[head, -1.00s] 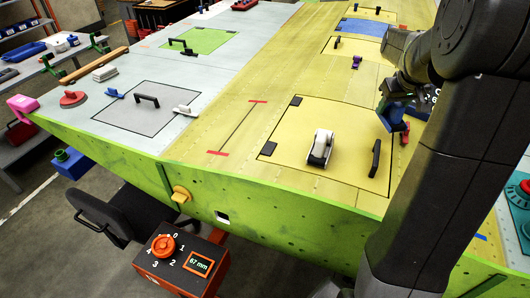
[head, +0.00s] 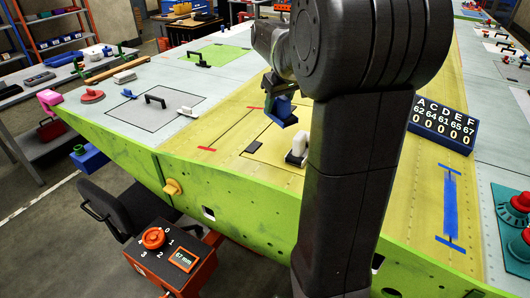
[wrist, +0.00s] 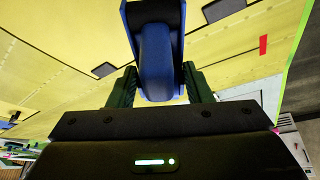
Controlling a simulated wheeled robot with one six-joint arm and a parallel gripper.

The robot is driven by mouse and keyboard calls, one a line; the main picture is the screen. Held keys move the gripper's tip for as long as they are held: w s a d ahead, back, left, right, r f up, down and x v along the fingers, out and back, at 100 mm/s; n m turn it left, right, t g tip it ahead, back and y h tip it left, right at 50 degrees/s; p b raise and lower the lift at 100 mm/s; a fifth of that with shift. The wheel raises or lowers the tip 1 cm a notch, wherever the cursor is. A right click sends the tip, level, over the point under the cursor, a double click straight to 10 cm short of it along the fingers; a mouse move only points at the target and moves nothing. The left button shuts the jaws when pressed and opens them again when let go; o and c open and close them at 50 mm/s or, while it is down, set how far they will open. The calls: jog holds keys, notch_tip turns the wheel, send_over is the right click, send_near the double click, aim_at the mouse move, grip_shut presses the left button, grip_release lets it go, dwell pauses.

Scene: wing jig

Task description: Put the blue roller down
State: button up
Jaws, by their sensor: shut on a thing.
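The blue roller (wrist: 157,62) fills the top middle of the wrist view, gripped between the two dark green fingers of my gripper (wrist: 160,85). In the head view the blue roller (head: 280,112) hangs from my gripper (head: 272,92) over the yellow wing skin (head: 250,115). It appears to be above the surface, but the exact gap is unclear. My gripper is shut on it. My own arm hides part of the wing to the right.
A white block-like tool (head: 298,148) stands close by on the yellow skin. A dark square (head: 253,148) and a red-ended line lie near it. A numbered display (head: 443,125) and a blue strip (head: 450,205) are at the right. Grey skin is at the left.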

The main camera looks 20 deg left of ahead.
jog(key=s+a+r+n+b, duration=0.1)
jog(key=s+r+b, duration=0.1)
jog(key=s+r, duration=0.3)
jog(key=shift+g+y, duration=0.3)
jog(key=shift+g, duration=0.1)
jog(key=f, duration=0.3)
jog(key=f+p, duration=0.1)
jog(key=f, duration=0.2)
jog(key=s+f, duration=0.1)
jog(key=f, duration=0.3)
jog(key=shift+a, duration=0.15)
jog(key=shift+f, duration=0.4)
jog(key=o, duration=1.1)
